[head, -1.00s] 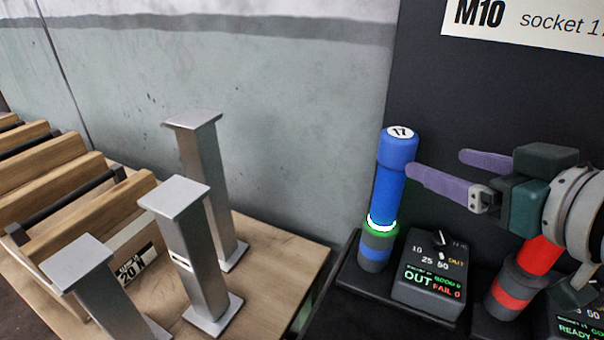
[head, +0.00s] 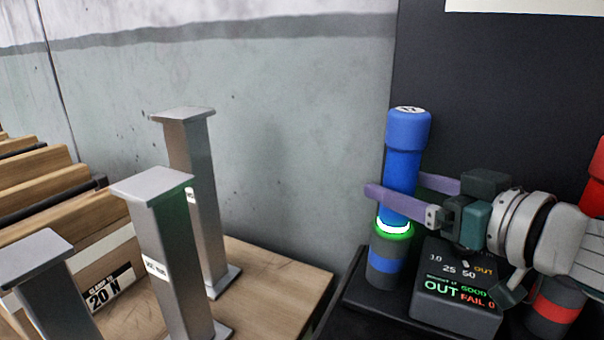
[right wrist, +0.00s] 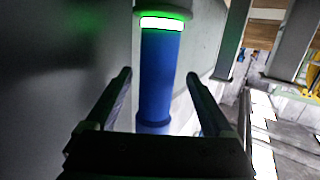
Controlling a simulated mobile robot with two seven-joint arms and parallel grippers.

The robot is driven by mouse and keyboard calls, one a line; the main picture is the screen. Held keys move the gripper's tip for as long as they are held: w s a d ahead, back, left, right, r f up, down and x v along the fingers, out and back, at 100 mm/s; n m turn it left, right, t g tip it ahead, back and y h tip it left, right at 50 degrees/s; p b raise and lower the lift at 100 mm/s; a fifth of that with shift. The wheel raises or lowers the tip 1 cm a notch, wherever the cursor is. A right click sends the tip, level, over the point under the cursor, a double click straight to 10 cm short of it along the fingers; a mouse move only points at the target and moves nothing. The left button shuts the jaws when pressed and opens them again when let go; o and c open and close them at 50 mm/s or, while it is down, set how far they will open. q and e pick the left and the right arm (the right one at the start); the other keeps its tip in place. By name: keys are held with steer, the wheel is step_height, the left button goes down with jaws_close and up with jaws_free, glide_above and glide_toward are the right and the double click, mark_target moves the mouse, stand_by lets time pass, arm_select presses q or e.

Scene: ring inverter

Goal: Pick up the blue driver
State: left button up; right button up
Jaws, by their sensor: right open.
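The blue driver (head: 405,150) stands upright in its dark holder (head: 389,275), which has a blue band and a lit green-white ring at its top. My right gripper (head: 398,188) comes in from the right in the head view. Its two purple fingers are open, one in front of the driver and one behind it, low on the blue body. In the right wrist view the driver (right wrist: 160,80) lies between the two open fingers (right wrist: 160,85), with gaps on both sides. My left gripper is not in view.
A control box (head: 455,295) reading OUT and FAIL 0 sits right of the holder, under my right gripper. A red driver (head: 595,180) stands at the right edge. Several grey metal posts (head: 165,250) stand on a wooden table at left.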

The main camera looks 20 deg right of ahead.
steer(key=x, duration=0.4)
steer(key=shift+w+d+f, duration=0.15)
steer(key=shift+w+f, duration=0.05)
steer(key=shift+w, duration=0.15)
jaws_close()
steer(key=shift+r, duration=0.1)
stand_by(0.6)
